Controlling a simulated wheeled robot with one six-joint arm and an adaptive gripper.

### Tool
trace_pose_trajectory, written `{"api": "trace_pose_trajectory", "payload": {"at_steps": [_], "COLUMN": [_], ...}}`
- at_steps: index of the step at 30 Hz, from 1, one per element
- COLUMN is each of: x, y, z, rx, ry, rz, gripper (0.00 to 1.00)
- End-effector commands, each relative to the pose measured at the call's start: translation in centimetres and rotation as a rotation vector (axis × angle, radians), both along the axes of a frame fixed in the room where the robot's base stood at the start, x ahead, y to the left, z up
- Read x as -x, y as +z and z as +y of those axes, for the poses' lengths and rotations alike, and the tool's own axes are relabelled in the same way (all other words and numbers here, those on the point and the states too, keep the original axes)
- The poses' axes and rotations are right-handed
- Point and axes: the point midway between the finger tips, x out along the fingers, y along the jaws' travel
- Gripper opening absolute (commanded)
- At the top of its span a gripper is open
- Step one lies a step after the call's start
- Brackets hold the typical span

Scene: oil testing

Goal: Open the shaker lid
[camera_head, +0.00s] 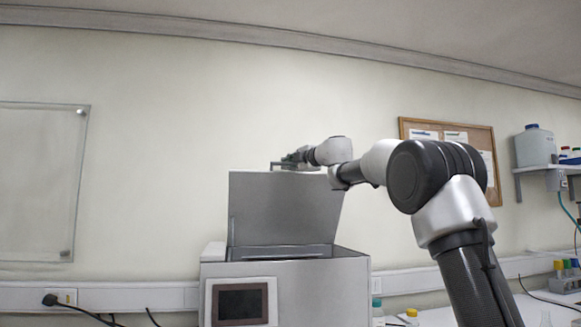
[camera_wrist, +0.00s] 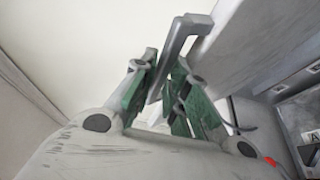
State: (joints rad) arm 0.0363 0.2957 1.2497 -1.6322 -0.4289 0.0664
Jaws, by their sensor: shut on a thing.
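The shaker (camera_head: 300,285) is a grey box with a dark screen (camera_head: 240,304) on its front. Its lid (camera_head: 284,207) stands raised, nearly upright and tilted, with the box's opening showing below it. My gripper (camera_head: 291,159) is at the lid's top edge. In the wrist view, my gripper (camera_wrist: 166,88) has green-padded fingers closed around the grey bar handle (camera_wrist: 182,45) of the lid. The lid's grey panel (camera_wrist: 248,50) also shows there at the right. The inside of the shaker is mostly hidden in the head view.
A bench (camera_head: 545,312) with small bottles (camera_head: 411,315) lies to the right of the shaker. A corkboard (camera_head: 480,140) and a shelf with a large container (camera_head: 535,146) are on the wall. A power cable (camera_head: 75,304) runs at the left.

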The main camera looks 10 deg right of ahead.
Motion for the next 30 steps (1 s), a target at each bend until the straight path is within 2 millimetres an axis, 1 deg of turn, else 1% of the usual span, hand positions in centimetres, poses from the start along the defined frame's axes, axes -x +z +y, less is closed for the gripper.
{"api": "trace_pose_trajectory", "payload": {"at_steps": [1,4,5,6,7,15,19,23,30], "x": [0.3,0.3,0.3,0.3,0.3,0.2,0.9,3.0,8.0], "y": [0.6,0.6,0.7,0.6,0.6,0.3,0.3,0.4,0.4], "z": [0.1,0.1,0.1,0.1,0.1,0.1,-0.3,-1.1,-3.2], "rx": [-0.003,-0.003,-0.003,-0.003,-0.003,-0.002,-0.002,-0.002,-0.001], "ry": [0.002,0.002,0.002,0.002,0.002,0.001,0.001,0.001,0.000], "rz": [-0.009,-0.009,-0.010,-0.009,-0.009,-0.005,-0.005,-0.005,-0.005], "gripper": [0.00,0.00,0.21,0.28,0.31,0.31,0.31,0.31,0.31]}}
